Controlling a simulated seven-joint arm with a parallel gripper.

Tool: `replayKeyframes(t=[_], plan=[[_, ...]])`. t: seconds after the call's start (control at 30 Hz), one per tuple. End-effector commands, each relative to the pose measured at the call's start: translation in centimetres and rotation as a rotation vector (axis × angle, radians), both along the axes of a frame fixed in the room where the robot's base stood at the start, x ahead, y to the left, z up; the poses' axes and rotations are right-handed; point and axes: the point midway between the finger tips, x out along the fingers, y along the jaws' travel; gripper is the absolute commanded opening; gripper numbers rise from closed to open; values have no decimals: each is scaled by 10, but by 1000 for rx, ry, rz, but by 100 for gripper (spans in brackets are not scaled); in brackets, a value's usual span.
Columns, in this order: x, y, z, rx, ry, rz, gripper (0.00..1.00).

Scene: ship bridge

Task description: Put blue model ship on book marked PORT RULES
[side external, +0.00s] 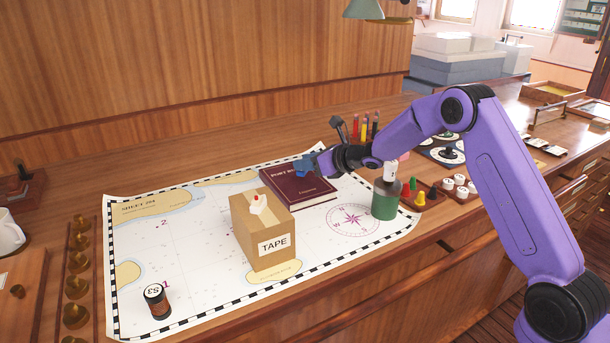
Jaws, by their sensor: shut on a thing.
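The maroon book (309,190) lies flat on the chart, with the start of its title, reading PORT, showing at its far edge. My gripper (316,164) reaches in from the right and is shut on the blue model ship (304,170). The ship is at the book's far part in the picture and covers some of the title. Much of the ship is hidden by the gripper or too small to make out. I cannot tell whether the ship touches the cover or hangs just above it.
A green container (384,202) stands right of the book. A dark cylinder (156,301) is front left. The chart's left half (180,250) is mostly clear.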

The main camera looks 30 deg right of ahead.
Motion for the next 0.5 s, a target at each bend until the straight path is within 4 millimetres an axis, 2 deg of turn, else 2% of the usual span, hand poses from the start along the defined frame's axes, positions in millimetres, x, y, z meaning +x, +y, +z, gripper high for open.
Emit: replayKeyframes(t=[0.17,0.4,0.5], plan=[[7,1,-8,0,0,-1,2],[10,1,-37,0,3,-1,2],[10,2,-43,1,0,0,2]])
